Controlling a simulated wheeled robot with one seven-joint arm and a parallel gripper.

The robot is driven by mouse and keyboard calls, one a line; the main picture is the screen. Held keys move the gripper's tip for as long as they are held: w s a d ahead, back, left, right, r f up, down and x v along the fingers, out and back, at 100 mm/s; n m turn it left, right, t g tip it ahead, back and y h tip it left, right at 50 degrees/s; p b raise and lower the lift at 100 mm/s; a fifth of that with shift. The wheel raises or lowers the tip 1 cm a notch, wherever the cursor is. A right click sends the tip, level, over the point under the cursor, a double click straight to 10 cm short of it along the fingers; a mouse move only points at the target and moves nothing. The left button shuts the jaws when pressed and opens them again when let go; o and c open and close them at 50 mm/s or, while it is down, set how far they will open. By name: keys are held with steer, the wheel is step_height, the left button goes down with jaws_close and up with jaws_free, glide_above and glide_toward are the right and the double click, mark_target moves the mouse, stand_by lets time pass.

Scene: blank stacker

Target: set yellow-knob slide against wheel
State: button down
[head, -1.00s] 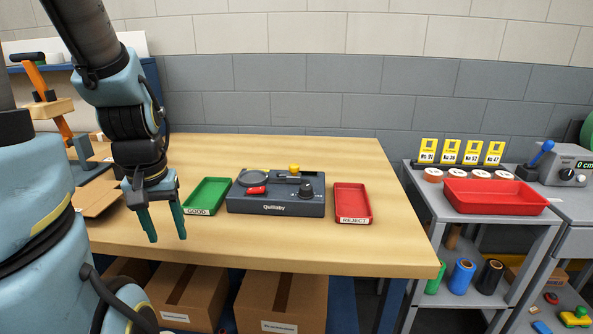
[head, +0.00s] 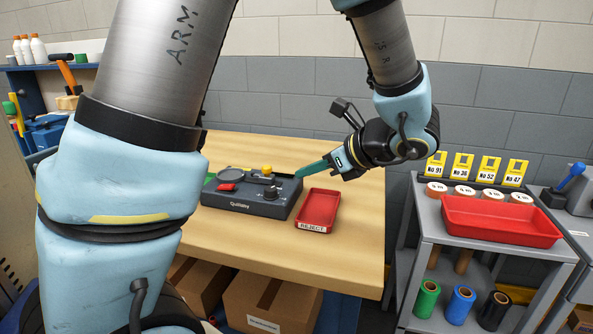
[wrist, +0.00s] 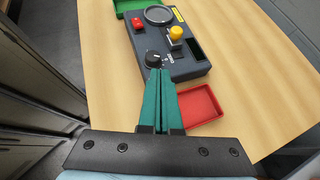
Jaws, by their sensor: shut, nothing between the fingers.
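The dark grey device (head: 245,205) sits on the wooden table. Its yellow knob (head: 267,169) stands at the back, right of a round grey disc (head: 228,173), which may be the wheel. In the wrist view the yellow knob (wrist: 176,33) and the disc (wrist: 158,15) are apart. A black knob (wrist: 154,59) and a red piece (wrist: 139,25) are on the device too. My gripper (head: 301,171) is shut and empty, its green fingers (wrist: 160,76) together. It is at the device's right end, right of the yellow knob; whether it touches the device I cannot tell.
The red REJECT tray (head: 319,209) lies just right of the device. A green tray (wrist: 126,6) is at its other end, mostly hidden behind my arm in the head view. A grey cart (head: 430,216) with a red bin (head: 500,222) stands at the right.

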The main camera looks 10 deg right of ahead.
steer(key=d, duration=0.1)
steer(key=d+r+m+t, duration=0.1)
steer(key=shift+s+d, duration=0.2)
steer(key=shift+d, duration=0.15)
steer(key=p, duration=0.3)
glide_toward(264, 167)
steer(key=shift+w+a+f, duration=0.3)
steer(key=shift+w+f, duration=0.35)
steer(key=shift+f, duration=0.05)
steer(key=shift+w+a+f, duration=0.3)
steer(key=shift+w+f, duration=0.35)
steer(key=shift+f, duration=0.05)
steer(key=shift+w+a+f, duration=0.3)
steer(key=shift+w+f, duration=0.4)
steer(key=a, duration=0.1)
steer(key=w+a+b, duration=0.1)
steer(key=shift+w+a+f, duration=0.1)
steer(key=shift+w+a, duration=0.05)
steer(key=shift+a, duration=0.1)
steer(key=shift+w+a, duration=0.15)
steer(key=shift+a, duration=0.2)
